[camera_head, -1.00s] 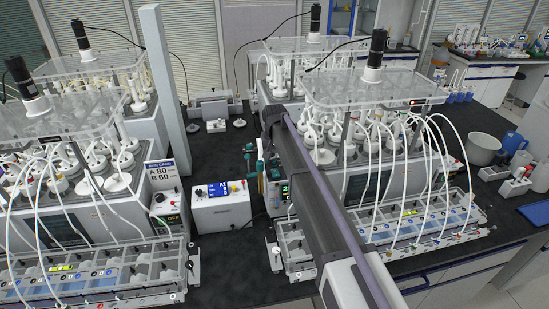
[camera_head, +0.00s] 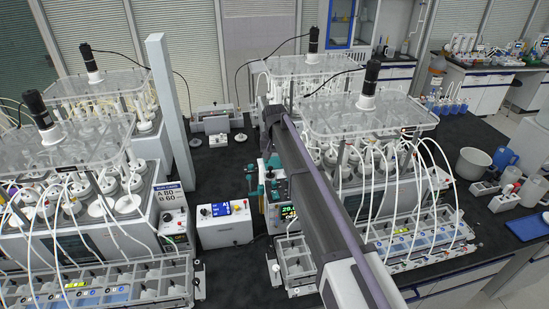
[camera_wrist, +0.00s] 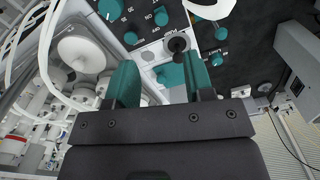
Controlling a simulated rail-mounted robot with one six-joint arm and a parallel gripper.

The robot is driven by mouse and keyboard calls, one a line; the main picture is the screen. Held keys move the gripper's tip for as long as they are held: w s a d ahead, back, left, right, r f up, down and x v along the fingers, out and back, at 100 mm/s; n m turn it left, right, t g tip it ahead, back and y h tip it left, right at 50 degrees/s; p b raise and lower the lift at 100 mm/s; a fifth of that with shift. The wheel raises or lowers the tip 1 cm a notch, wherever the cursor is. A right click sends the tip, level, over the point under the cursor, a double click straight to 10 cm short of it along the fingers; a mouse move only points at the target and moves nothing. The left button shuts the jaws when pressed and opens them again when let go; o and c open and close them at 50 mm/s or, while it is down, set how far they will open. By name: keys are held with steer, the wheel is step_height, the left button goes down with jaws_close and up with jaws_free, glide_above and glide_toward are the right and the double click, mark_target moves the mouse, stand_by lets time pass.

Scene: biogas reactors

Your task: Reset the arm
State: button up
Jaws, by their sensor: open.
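My arm (camera_head: 325,195) reaches from the lower right up over the dark bench to the front of the right-hand reactor, in the head view. In the wrist view my gripper (camera_wrist: 160,72) is open, with its two teal fingers apart and nothing clamped between them. A control panel (camera_wrist: 148,50) with teal knobs lies beyond the fingers. A black round-ended knob (camera_wrist: 177,45) shows in the gap between the fingertips; how far it is from them I cannot tell. In the head view the teal fingers are hard to tell from the teal knobs.
Reactors with clear lids, white jars and tubes stand left (camera_head: 65,120) and right (camera_head: 368,118). A white control box (camera_head: 224,228) and a grey pillar (camera_head: 173,105) stand between them. Bare black bench (camera_head: 235,275) shows in front.

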steer(key=shift+f, duration=0.1)
steer(key=s+d+f+b, duration=0.7)
steer(key=s, duration=0.5)
steer(key=s+d+f+b, duration=0.7)
steer(key=s+d, duration=0.1)
steer(key=s, duration=0.3)
steer(key=s+d+f+b, duration=0.7)
steer(key=s+d, duration=0.1)
steer(key=s, duration=0.4)
steer(key=shift+s+f+b, duration=0.2)
steer(key=shift+s+b, duration=0.1)
